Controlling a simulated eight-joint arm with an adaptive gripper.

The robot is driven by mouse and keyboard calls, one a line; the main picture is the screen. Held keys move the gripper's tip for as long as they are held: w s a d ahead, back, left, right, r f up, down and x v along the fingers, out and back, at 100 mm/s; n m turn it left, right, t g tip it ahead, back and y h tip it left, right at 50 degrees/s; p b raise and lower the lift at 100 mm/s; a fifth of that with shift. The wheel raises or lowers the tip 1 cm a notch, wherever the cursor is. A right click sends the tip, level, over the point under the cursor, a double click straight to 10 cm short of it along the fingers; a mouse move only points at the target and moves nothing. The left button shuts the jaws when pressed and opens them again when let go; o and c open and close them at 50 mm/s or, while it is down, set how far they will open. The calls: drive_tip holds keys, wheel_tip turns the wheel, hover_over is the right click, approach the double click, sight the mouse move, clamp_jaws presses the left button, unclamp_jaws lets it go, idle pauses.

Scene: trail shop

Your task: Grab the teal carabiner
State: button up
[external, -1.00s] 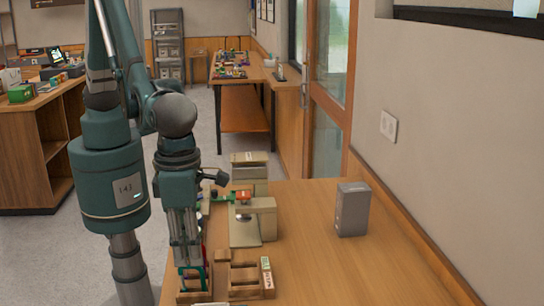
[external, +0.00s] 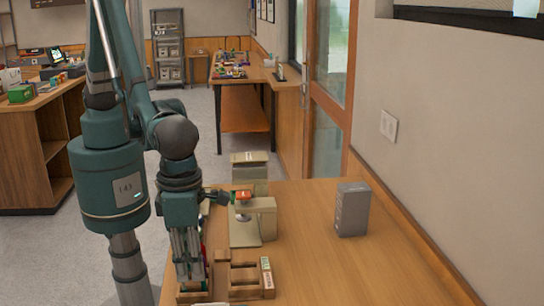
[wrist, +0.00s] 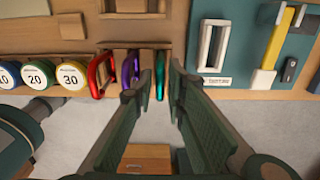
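The teal carabiner (wrist: 160,76) stands edge-on in the wrist view, at the right end of a row on a wooden holder. A purple carabiner (wrist: 130,72) is just left of it, and a red carabiner (wrist: 100,74) is further left. My gripper (wrist: 161,84) is open, with one finger on each side of the teal carabiner. A gap shows between it and the right finger; I cannot tell whether the left finger touches it. In the external view, my gripper (external: 191,282) points down over the wooden rack at the table's front, and largely hides the carabiners.
Round tags numbered 10, 20 and 30 (wrist: 72,75) hang left of the carabiners. A teal panel with a yellow strap (wrist: 275,40) is at right. A beige machine (external: 262,215) stands behind the rack, and a grey box (external: 352,210) further right. The table's right front is clear.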

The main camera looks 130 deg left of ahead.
drive_tip(key=shift+c, duration=0.4)
clamp_jaws()
drive_tip(key=shift+r, duration=0.15)
drive_tip(key=shift+r, duration=4.9)
